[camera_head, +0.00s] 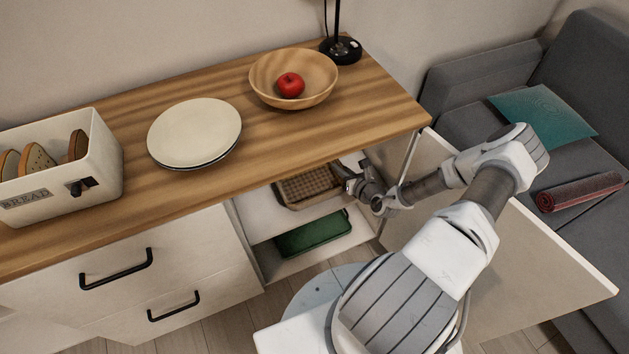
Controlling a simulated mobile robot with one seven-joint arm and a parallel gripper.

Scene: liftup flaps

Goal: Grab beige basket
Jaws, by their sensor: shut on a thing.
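The beige basket (308,187) is a low woven tray on the upper shelf inside the open cabinet, under the wooden counter. Its back part is hidden by the counter above. My gripper (342,176) reaches into the cabinet from the right and is shut at the basket's right end. The fingertips are small and partly in shadow, so their exact grip on the rim is hard to see.
A green basket (313,236) sits on the lower shelf. The open cabinet door (540,262) stands to the right, beside my arm. The counter edge is just above the basket. A white plate (194,132) and a wooden bowl (265,83) with a red apple (290,85) stand on the counter.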

